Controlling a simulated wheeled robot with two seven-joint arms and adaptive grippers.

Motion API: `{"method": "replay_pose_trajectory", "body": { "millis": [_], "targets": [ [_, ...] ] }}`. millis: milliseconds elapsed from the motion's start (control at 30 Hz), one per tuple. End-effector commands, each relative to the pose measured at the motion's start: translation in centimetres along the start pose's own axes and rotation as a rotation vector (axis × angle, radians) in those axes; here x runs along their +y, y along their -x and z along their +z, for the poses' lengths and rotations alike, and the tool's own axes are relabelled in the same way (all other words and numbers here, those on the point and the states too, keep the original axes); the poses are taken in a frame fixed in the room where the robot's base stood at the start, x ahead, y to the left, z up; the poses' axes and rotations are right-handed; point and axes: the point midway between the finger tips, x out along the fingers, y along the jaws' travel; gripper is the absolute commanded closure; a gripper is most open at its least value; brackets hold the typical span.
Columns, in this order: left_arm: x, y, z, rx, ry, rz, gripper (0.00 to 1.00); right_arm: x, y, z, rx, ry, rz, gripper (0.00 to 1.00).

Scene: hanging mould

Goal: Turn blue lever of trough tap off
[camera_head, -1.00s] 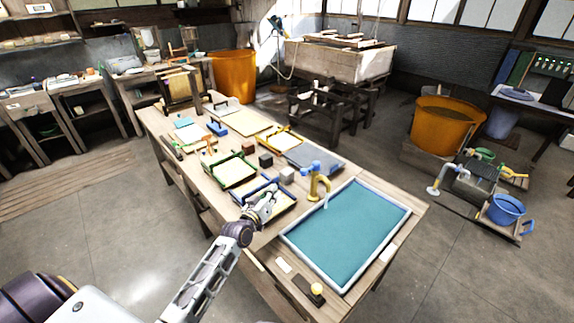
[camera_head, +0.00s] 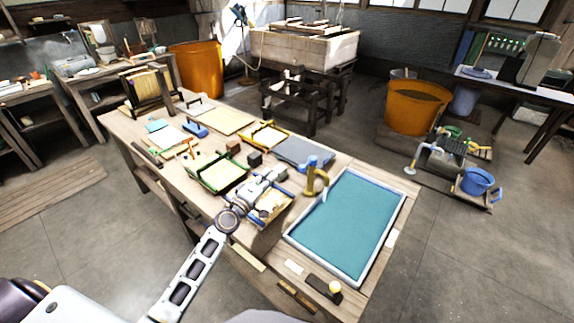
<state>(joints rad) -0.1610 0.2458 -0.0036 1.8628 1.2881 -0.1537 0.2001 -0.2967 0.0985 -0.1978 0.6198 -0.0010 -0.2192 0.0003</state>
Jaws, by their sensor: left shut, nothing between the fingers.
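The trough tap (camera_head: 322,184) is a yellow curved spout at the left edge of the trough. Its blue lever (camera_head: 313,161) sits on top. A short pale streak shows below the spout mouth; I cannot tell whether it is running water. The trough (camera_head: 300,246) has a pale rim and holds flat teal water. My left gripper (camera_head: 279,174) is shut and empty, left of the tap and a little lower than the lever in the picture, apart from both. It hangs over the blue-framed mould and hides part of it. My right gripper is not in view.
The blue-framed mould (camera_head: 284,212) lies below my left gripper, with a green-framed mould (camera_head: 221,188) to its left. A grey-blue slab (camera_head: 303,152) lies behind the tap. Tubs stand on the floor.

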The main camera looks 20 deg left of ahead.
Motion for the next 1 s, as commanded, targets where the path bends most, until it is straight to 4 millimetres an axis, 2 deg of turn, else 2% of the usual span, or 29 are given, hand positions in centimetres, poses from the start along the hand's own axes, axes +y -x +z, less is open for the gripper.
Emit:
{"method": "replay_pose_trajectory", "body": {
  "millis": [367,767,1000],
  "targets": [
    [0.59,0.0,0.01,-0.002,0.151,0.022,1.0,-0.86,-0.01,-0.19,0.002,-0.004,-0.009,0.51],
    [0.57,-0.04,0.0,-0.002,0.156,0.021,1.0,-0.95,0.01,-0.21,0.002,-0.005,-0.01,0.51],
    [0.66,-0.71,-0.02,-0.002,0.156,0.023,1.0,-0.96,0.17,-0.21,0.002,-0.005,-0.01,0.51]
  ]
}}
